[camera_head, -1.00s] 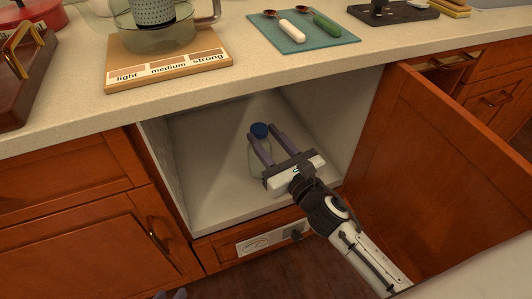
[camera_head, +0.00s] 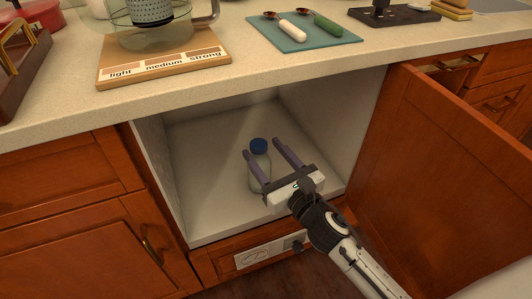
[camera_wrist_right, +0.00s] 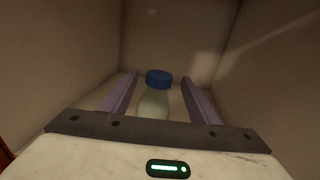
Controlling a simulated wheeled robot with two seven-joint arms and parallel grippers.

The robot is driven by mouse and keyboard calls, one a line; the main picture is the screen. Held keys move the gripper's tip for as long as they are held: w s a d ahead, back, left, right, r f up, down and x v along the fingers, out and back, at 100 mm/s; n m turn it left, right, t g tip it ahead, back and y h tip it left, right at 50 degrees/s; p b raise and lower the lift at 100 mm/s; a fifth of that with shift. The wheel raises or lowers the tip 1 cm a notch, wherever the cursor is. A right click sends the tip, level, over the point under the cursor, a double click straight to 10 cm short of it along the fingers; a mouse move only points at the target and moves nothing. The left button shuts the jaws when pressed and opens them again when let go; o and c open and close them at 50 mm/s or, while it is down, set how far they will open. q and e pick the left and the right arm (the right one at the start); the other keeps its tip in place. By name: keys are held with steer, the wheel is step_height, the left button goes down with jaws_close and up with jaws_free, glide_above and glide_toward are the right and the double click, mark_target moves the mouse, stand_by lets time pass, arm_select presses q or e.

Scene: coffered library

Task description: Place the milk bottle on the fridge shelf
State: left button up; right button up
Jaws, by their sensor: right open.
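The milk bottle (camera_head: 259,171), clear and pale with a blue cap, stands upright inside the open compartment with the pale interior. My right gripper (camera_head: 261,147) reaches in from the front with its jaws open. In the right wrist view the bottle (camera_wrist_right: 154,103) stands between the two spread fingers, with a gap visible on its right side. In the head view the left finger covers part of the bottle. The compartment floor (camera_head: 205,215) is bare around the bottle; its base is partly hidden by the finger. My left gripper is out of view.
An orange-brown wooden door (camera_head: 435,165) stands open to the right of the arm. The countertop (camera_head: 250,75) overhangs the compartment and holds a wooden board (camera_head: 200,62) and a teal mat (camera_head: 330,38) with two spoons. Free floor lies left of the bottle.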

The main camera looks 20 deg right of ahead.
steer(key=shift+r, duration=0.1)
steer(key=shift+s+r, duration=0.1)
steer(key=s+d, duration=0.2)
steer(key=s, duration=0.9)
steer(key=shift+s, duration=0.35)
